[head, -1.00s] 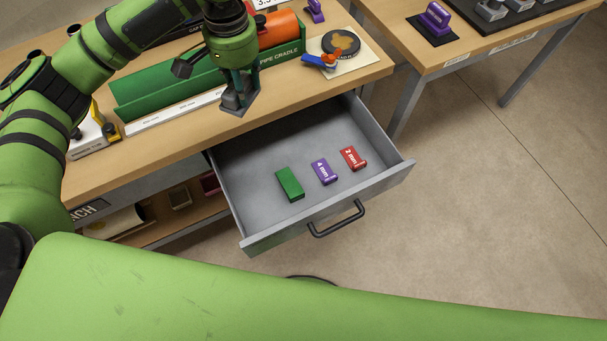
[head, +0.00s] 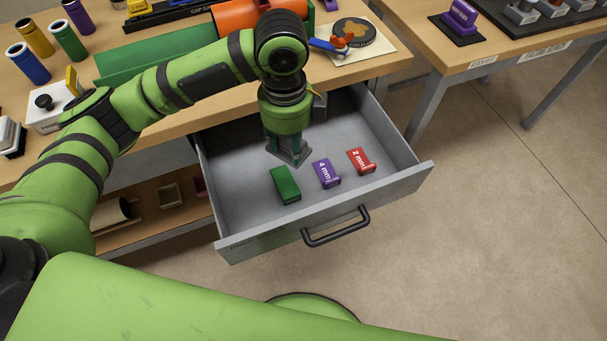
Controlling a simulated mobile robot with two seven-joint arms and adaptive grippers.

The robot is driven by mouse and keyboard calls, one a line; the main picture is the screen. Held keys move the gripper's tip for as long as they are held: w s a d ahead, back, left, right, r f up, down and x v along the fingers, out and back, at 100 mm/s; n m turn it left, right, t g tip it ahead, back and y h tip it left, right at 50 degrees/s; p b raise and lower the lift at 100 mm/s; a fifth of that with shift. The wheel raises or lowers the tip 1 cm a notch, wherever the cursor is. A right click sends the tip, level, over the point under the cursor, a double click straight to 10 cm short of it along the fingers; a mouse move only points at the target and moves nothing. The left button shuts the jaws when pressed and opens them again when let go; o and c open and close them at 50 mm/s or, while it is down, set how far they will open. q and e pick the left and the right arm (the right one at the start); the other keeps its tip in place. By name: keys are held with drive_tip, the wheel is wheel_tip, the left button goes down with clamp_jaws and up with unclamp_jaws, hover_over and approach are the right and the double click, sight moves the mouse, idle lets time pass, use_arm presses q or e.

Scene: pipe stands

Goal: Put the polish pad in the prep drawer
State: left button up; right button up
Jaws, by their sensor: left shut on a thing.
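My left gripper (head: 284,146) points down into the open grey prep drawer (head: 238,222), over its back middle part. It is shut on a small grey, flat-looking piece, which I take for the polish pad (head: 287,158). The fingers hide part of the pad. I cannot tell whether it touches the drawer floor. In the drawer, in front of and right of the gripper, lie a green block (head: 285,185), a purple 4 mm block (head: 326,173) and a red 2 mm block (head: 360,161). My right gripper is not in view.
The drawer's black handle (head: 337,228) faces the open floor. Above the drawer, the wooden bench (head: 190,118) carries a green pipe cradle (head: 130,62), an orange pipe (head: 236,16) and several coloured cylinders. The drawer's right part and left front are bare.

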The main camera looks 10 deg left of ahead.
sight(300, 165)
use_arm(q)
drive_tip(key=f+m+b, duration=0.1)
drive_tip(key=f+m, duration=0.1)
drive_tip(key=d+f+m+b, duration=0.1)
drive_tip(key=f+m+b, duration=0.1)
drive_tip(key=f, duration=0.1)
drive_tip(key=d+f+m+b, duration=0.1)
drive_tip(key=f+m, duration=0.1)
drive_tip(key=shift+w+f, duration=0.1)
drive_tip(key=shift+f, duration=0.15)
drive_tip(key=a+f, duration=0.2)
drive_tip(key=a, duration=0.1)
drive_tip(key=a+f, duration=0.2)
drive_tip(key=a, duration=0.2)
drive_tip(key=a+f, duration=0.2)
drive_tip(key=a, duration=0.2)
drive_tip(key=shift+w+a+f, duration=0.2)
drive_tip(key=shift+w+f, duration=0.15)
drive_tip(key=shift+f, duration=2.05)
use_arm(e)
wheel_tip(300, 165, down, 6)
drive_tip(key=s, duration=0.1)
use_arm(q)
drive_tip(key=shift+f, duration=0.15)
drive_tip(key=o, duration=1)
